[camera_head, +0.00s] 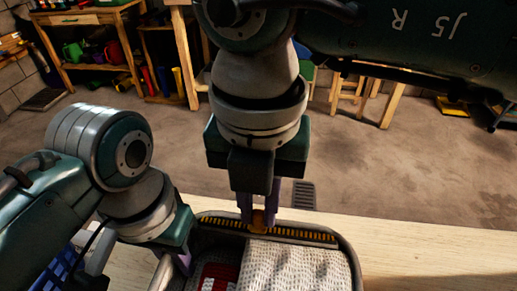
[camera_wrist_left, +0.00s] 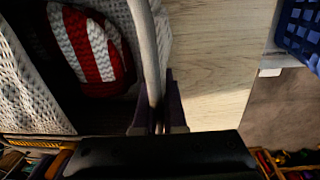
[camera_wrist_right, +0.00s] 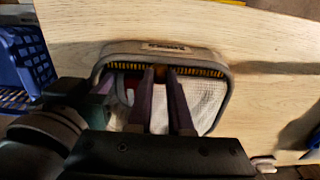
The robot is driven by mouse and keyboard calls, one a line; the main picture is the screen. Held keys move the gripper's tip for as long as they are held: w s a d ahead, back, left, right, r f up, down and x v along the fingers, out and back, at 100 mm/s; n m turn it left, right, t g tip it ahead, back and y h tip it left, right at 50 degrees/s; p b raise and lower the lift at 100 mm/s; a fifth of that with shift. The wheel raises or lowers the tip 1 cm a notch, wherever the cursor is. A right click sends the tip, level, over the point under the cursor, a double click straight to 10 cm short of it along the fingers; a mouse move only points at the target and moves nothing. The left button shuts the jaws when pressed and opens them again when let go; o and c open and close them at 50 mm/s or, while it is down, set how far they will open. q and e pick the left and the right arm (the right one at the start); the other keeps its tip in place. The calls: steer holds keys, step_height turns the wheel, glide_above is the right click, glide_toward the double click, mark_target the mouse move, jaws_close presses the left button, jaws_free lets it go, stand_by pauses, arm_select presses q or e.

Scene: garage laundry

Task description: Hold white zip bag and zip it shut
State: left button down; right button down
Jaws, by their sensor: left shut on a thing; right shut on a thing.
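The zip bag (camera_head: 348,262) lies open on the pale wooden table, with a grey rim and a row of yellow zipper teeth (camera_head: 310,234) along its far side. Inside are a white textured cloth (camera_head: 290,268) and a red-and-white striped item (camera_wrist_left: 88,45). My left gripper (camera_head: 184,262) is shut on the bag's left rim; the grey rim (camera_wrist_left: 148,50) runs between its fingers in the left wrist view. My right gripper (camera_head: 259,215) points down, shut on the orange zipper pull (camera_head: 260,221) at the far side. The pull is partly hidden between the fingers (camera_wrist_right: 162,78).
A blue crate (camera_wrist_right: 25,60) stands at the left of the table, also seen in the left wrist view (camera_wrist_left: 300,30). The table (camera_head: 425,262) is bare to the right of the bag. Shelves (camera_head: 95,65) and a floor drain (camera_head: 304,195) lie beyond.

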steer(key=a, duration=0.3)
steer(key=shift+w+a, duration=0.1)
steer(key=shift+w, duration=0.25)
steer(key=c, duration=0.8)
jaws_free()
step_height(320, 180, up, 12)
steer(key=shift+c, duration=0.2)
